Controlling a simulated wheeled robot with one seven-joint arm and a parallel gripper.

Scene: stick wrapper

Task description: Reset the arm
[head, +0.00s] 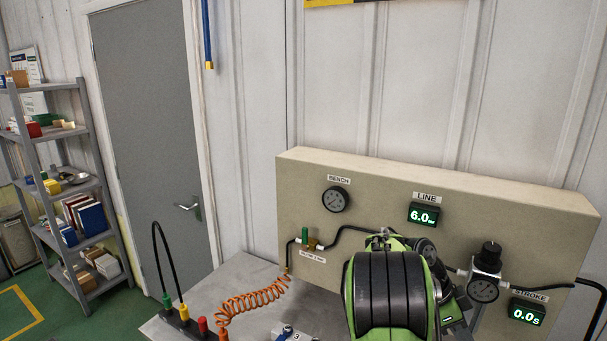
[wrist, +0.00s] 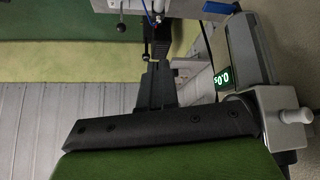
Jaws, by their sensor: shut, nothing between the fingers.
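My green and black arm stands in front of the bench panel (head: 393,190) in the head view and hides my gripper there. In the wrist view my gripper (wrist: 153,66) shows as dark narrow fingers, shut and empty, reaching away from the camera. The fingers appear close to the bench fittings, but I cannot tell whether they touch anything. The panel carries a BENCH gauge (head: 335,199), a LINE display (head: 422,215) reading 6.0 and a STROKE display (head: 526,312) reading 0.0 s. The STROKE display also shows in the wrist view (wrist: 222,82).
An orange coiled hose (head: 252,300) runs down to a block with coloured fittings (head: 190,323) at the bench's front left. A black-knobbed regulator (head: 487,263) is right of my arm. A shelf rack (head: 72,190) and grey door (head: 150,130) stand left. Floor between rack and bench looks clear.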

